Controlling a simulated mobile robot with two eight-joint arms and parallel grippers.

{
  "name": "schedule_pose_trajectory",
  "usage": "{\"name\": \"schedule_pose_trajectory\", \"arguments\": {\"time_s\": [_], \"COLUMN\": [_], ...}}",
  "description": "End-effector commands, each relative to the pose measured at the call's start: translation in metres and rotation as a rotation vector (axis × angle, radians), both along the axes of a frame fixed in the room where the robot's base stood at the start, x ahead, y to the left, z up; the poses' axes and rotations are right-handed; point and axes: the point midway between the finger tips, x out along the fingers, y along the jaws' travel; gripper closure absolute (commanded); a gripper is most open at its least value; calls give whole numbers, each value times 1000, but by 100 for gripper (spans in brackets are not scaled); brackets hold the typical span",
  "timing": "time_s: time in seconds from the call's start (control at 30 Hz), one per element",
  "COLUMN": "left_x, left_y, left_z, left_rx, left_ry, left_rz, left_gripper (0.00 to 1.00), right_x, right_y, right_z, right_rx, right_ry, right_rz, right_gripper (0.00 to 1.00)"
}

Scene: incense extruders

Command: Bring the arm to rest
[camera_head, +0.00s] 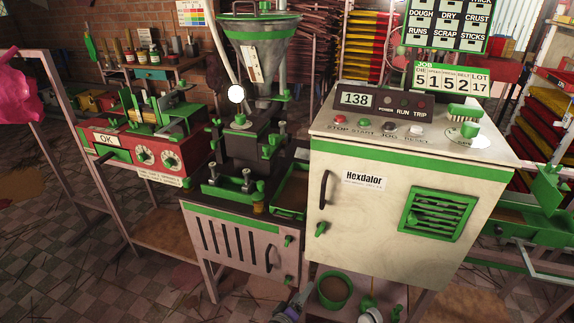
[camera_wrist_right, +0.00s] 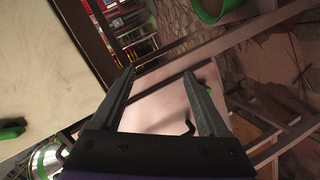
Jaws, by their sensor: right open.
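My right gripper (camera_head: 294,309) shows small at the bottom edge of the head view, low in front of the gap between the extruder and the control cabinet. In the right wrist view, its two dark fingers (camera_wrist_right: 159,74) are spread apart with nothing between them. A pale panel and dark frame bars lie beyond the fingertips; I cannot tell how far off. Most of the right arm is out of the picture. My left gripper is not in view.
The cream control cabinet (camera_head: 375,225) stands at centre right, beside the extruder (camera_head: 262,135) with its hopper. A green bucket (camera_head: 334,291) is low in front, close to my right gripper. A red machine (camera_head: 150,150) stands at left. Checkered floor (camera_head: 60,240) is open at lower left.

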Motion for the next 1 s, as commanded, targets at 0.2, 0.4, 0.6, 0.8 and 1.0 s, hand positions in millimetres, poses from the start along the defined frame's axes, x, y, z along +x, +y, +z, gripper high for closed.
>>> {"name": "schedule_pose_trajectory", "arguments": {"time_s": [0.2,0.4,0.6,0.8,1.0], "left_x": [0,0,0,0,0], "left_y": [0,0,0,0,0], "left_z": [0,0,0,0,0], "left_rx": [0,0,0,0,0], "left_ry": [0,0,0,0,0], "left_rz": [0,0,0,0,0], "left_gripper": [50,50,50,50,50], "right_x": [-21,-67,-132,-205,-263], "right_y": [-67,-113,-142,-152,-147], "right_z": [51,87,114,130,136], "right_rx": [145,298,468,653,813], "right_ry": [168,303,416,502,551], "right_rz": [-117,-201,-264,-307,-325], "right_gripper": [22,22,22,22,22]}}
